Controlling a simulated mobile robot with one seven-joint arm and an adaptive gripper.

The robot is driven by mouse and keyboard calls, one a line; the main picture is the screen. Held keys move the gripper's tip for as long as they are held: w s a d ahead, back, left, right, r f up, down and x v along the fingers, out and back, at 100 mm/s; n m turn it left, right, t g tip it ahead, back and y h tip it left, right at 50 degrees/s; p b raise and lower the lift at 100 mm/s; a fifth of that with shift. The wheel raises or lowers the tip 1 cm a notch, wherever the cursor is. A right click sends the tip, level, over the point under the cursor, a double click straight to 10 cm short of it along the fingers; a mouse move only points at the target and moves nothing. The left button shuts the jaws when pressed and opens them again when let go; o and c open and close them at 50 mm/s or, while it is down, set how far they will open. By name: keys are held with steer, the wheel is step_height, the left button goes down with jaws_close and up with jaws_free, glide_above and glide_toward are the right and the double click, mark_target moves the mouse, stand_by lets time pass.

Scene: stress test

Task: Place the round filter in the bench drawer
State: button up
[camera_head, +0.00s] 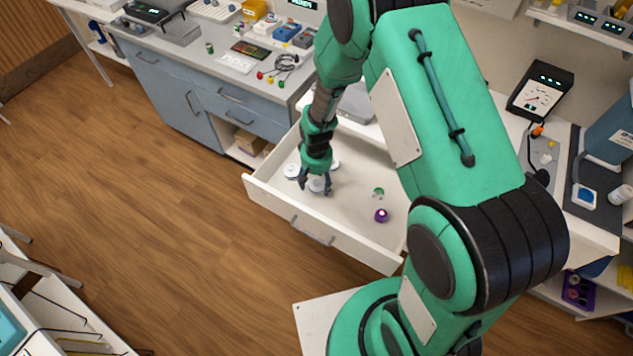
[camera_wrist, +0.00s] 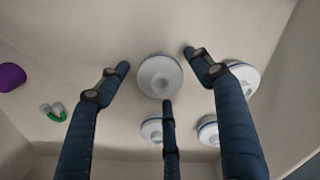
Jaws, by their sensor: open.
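Several round white filters with blue rims lie in the open bench drawer (camera_head: 350,222). One round filter (camera_wrist: 160,78) lies between the fingertips of my gripper (camera_wrist: 157,70) in the wrist view. It shows in the head view as a white disc (camera_head: 318,186) below the fingers. My gripper (camera_head: 316,182) points down into the drawer with its three fingers spread open. Other filters lie to the right (camera_wrist: 245,74) and beyond the lower finger (camera_wrist: 151,130) in the wrist view, partly hidden by the fingers. I cannot tell whether any finger touches the middle filter.
A purple round object (camera_head: 381,215) and a small green-and-white clip-like item (camera_head: 378,192) lie in the drawer, away from the filters. The drawer walls enclose the gripper. The blue cabinet bench (camera_head: 175,95) bears cables and boxes. Wooden floor (camera_head: 150,220) is open at left.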

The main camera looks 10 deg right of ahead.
steer(key=shift+r, duration=0.1)
step_height(320, 180, up, 12)
steer(key=p, duration=0.3)
stand_by(0.5)
steer(key=shift+r, duration=0.15)
stand_by(0.3)
step_height(320, 180, up, 16)
steer(key=t, duration=0.2)
glide_above(317, 181)
steer(key=s+d, duration=0.1)
steer(key=s, duration=0.1)
steer(key=s+d+r, duration=0.2)
steer(key=s+r, duration=0.3)
steer(key=r, duration=0.6)
steer(key=s+d+r+t, duration=0.1)
steer(key=s+r, duration=0.6)
steer(key=s, duration=0.2)
steer(key=s+d+r+t, duration=0.1)
steer(key=s+r+t, duration=0.1)
steer(key=s+r, duration=0.5)
steer(key=shift+s+d+t, duration=0.25)
steer(key=shift+s+t, duration=0.05)
steer(key=shift+s, duration=0.9)
